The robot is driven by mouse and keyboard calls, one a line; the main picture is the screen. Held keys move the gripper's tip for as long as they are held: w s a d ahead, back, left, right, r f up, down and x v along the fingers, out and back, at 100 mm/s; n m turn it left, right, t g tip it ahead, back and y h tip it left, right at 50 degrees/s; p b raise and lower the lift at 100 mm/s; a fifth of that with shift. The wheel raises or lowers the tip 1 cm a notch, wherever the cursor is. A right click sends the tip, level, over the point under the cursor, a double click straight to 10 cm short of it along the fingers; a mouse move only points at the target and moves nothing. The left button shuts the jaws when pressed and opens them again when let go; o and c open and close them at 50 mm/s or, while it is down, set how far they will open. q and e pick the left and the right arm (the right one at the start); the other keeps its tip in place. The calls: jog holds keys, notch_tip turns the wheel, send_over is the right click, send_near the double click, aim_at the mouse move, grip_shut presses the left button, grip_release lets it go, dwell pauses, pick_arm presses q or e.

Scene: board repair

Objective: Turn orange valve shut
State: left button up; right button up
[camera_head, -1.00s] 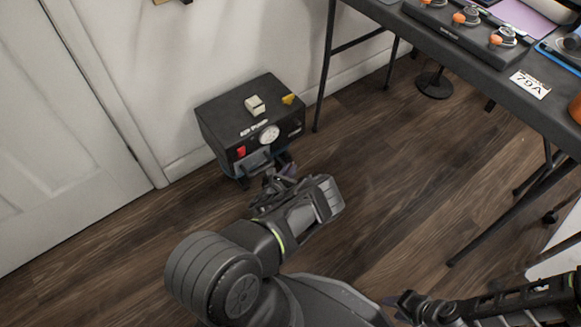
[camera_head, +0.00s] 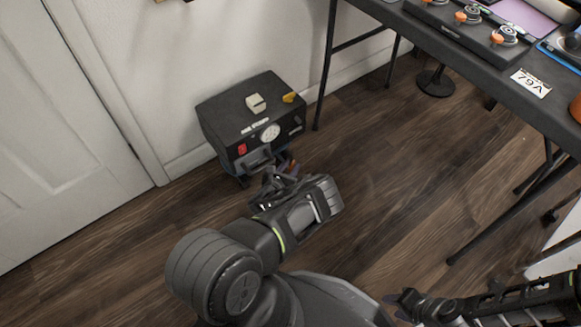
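A dark box (camera_head: 218,125) with a round white gauge (camera_head: 270,132) and a red part (camera_head: 242,149) stands on the floor by the wall. A small orange-yellow piece (camera_head: 289,97) sits on its top right edge. A small orange-tinted part (camera_head: 292,164) shows low at the box's front, beside my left gripper (camera_head: 277,176). I cannot tell which of these is the valve. My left gripper is right in front of the box's lower front; its fingers blend with dark parts there, and contact is unclear. My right gripper (camera_head: 405,298) is low at the right, away from the box.
A pale block (camera_head: 256,103) sits on the box. A black table (camera_head: 475,75) at the right carries a panel with several orange-topped knobs (camera_head: 468,14); its thin legs reach the floor. A white door (camera_head: 60,120) is at the left. The wooden floor (camera_head: 390,170) between is clear.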

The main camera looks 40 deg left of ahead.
pick_arm(q)
jog(key=shift+s+d+r+p, duration=0.1)
jog(key=shift+s+r+p, duration=0.2)
jog(key=shift+s, duration=0.1)
jog(key=p+v, duration=0.2)
jog(key=v, duration=0.5)
jog(key=shift+f+p, duration=0.2)
jog(key=shift+p, duration=0.1)
jog(key=shift+o, duration=0.6)
